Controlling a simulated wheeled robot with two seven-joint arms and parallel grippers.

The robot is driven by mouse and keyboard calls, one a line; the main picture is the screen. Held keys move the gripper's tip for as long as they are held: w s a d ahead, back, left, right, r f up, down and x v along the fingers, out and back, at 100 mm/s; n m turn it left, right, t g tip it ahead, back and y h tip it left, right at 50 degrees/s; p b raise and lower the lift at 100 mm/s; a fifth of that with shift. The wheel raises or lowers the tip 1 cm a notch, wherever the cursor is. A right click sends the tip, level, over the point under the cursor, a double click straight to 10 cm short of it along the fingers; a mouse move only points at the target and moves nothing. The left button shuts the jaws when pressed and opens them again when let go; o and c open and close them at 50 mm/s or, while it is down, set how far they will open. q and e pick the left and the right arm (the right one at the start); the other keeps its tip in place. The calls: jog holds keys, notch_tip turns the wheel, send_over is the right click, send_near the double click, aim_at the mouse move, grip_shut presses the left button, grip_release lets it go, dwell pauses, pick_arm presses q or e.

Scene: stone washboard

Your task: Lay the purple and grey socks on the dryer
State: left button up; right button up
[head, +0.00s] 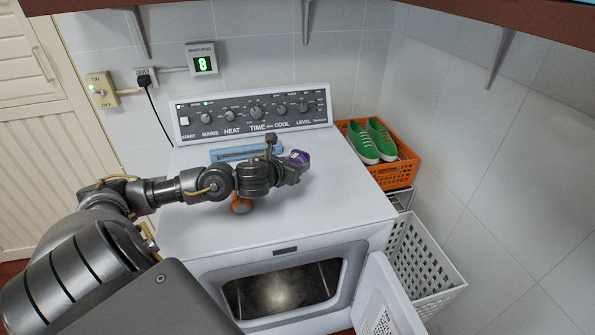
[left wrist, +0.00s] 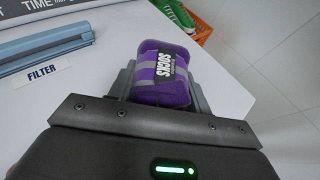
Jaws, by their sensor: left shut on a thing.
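The purple and grey socks (left wrist: 162,78), a rolled bundle with a dark "SOCKS" label, are held between the fingers of my left gripper (head: 293,168). The socks (head: 299,157) show as a small purple patch at the gripper's tip in the head view. My left gripper is shut on them, over the right part of the white dryer's top (head: 345,196). I cannot tell whether the socks touch the top. The dryer's front door (head: 385,300) is open. My right gripper is not in view.
A blue filter piece (head: 232,153) lies on the dryer top near the control panel (head: 255,113). An orange round thing (head: 241,206) shows under my left arm. An orange crate (head: 398,174) with green shoes (head: 381,138) and a white basket (head: 425,262) stand at the right.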

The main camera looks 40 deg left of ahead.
pick_arm(q)
send_over(301, 183)
jog(key=s, duration=0.1)
jog(key=f, duration=0.5)
jog(key=shift+d+p, duration=0.25)
jog(key=shift+p, duration=0.15)
jog(key=shift+w+a+f, duration=0.2)
jog(key=shift+w+f, duration=0.25)
jog(key=shift+f, duration=0.3)
notch_tip(301, 183, down, 3)
jog(key=shift+p, duration=0.3)
jog(key=shift+f, duration=0.15)
jog(key=o, duration=0.6)
jog(key=shift+f, duration=0.1)
jog(key=o, duration=0.5)
jog(key=shift+c, duration=0.2)
